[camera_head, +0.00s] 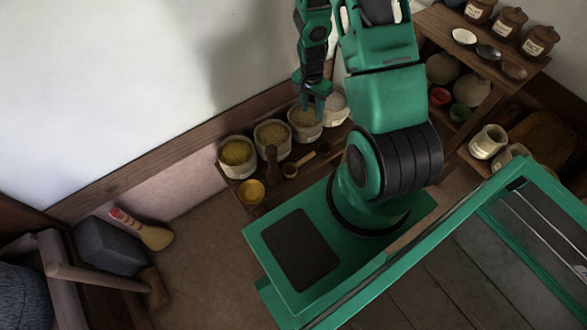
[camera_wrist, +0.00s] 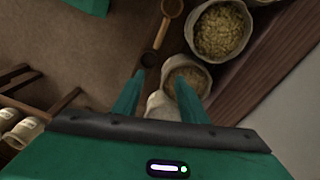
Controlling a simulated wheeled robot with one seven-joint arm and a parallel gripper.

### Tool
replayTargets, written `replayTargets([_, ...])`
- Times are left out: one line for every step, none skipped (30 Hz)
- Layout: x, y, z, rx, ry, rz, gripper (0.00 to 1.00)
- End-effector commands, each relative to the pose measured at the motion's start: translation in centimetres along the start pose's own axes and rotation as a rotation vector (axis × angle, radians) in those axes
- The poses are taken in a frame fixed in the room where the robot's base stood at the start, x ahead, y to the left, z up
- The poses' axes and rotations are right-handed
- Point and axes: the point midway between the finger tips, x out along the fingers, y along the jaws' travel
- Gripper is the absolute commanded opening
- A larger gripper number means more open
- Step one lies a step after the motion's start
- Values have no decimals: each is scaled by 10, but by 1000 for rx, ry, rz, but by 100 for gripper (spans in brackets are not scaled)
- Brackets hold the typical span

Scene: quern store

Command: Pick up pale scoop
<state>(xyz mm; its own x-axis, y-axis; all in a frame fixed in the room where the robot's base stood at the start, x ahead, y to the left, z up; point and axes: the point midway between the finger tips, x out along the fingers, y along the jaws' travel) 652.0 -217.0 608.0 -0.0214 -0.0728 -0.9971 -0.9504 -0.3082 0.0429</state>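A small white oval dish or scoop (camera_head: 464,37) sits on the upper shelf at the right, beside dark and brown ones. My gripper (camera_head: 314,108) hangs above the sacks at the shelf's far end. In the wrist view my gripper (camera_wrist: 158,95) is open, with nothing held between its fingers.
Open sacks of grain (camera_head: 236,152) line the wall, with a dark brown utensil (camera_head: 271,165) and a yellow bowl (camera_head: 251,190) before them. Lidded jars (camera_head: 508,22) stand on the shelf at right. A brush (camera_head: 150,234) lies by a grey block (camera_head: 108,247).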

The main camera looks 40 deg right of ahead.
Motion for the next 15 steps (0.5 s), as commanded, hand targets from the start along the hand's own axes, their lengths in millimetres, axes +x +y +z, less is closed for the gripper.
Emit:
replayTargets([23,0,7,27,-12,3,39])
replayTargets([35,-1,10,47,-16,-1,39])
replayTargets([51,-2,15,71,-23,-4,39])
replayTargets([62,-2,19,89,-29,-7,39])
replayTargets([73,-2,23,108,-34,-10,39])
replayTargets([86,-3,28,131,-39,-15,39])
replayTargets([95,-2,31,147,-44,-17,39])
replayTargets([104,-2,35,163,-48,-19,39])
replayTargets([114,-1,39,181,-52,-22,39])
replayTargets([120,-1,42,195,-55,-23,39])
replayTargets([126,0,44,205,-58,-26,39])
replayTargets([133,0,47,218,-61,-28,39])
replayTargets([137,0,49,226,-63,-29,39])
replayTargets([140,0,51,232,-65,-31,39])
replayTargets([144,0,52,238,-66,-32,39])
